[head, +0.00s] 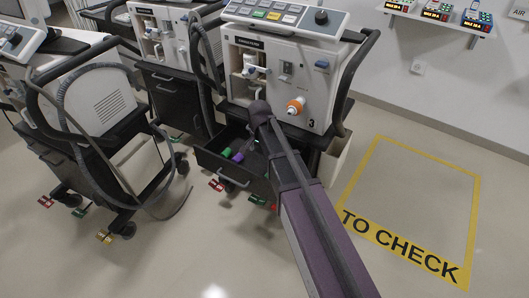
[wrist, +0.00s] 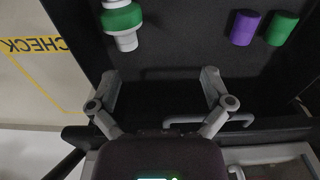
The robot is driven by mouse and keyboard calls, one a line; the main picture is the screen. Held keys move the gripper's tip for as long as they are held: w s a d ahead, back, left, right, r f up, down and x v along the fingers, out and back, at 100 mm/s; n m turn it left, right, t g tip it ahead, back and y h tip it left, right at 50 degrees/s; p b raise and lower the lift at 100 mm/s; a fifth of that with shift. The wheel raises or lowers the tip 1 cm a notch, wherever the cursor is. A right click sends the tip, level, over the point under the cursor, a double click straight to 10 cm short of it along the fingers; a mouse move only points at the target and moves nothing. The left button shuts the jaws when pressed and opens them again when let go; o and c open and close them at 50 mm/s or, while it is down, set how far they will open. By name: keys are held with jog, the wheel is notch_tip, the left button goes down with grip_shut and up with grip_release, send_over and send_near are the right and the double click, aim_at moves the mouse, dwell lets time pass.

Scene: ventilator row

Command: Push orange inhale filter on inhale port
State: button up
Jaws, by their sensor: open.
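The orange inhale filter (head: 296,106) shows in the head view as an orange ring with a white end, at the front of the ventilator marked 3 (head: 312,72). I cannot tell whether it is fully seated, and the port behind it is hidden. My gripper (wrist: 160,76) is open and empty in the wrist view, with its fingers apart over the dark drawer. The orange filter is not in the wrist view. In the head view my arm hides my gripper.
The open black drawer (head: 216,158) holds a green-and-white filter (wrist: 122,18), a purple cylinder (wrist: 244,27) and a green cylinder (wrist: 282,28). Another ventilator cart (head: 95,105) with hoses stands left. The yellow "TO CHECK" floor area (head: 415,200) is empty.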

jog(key=shift+a+f+b, duration=0.6)
jog(key=shift+f+b, duration=0.65)
jog(key=shift+f, duration=0.1)
jog(key=shift+a+f+b, duration=0.6)
jog(key=shift+f+b, duration=0.6)
jog(key=shift+f, duration=0.1)
jog(key=shift+a+f+b, duration=0.6)
jog(key=shift+f+b, duration=0.65)
jog(key=shift+f, duration=0.1)
jog(key=shift+f+b, duration=1.15)
jog(key=shift+r, duration=0.1)
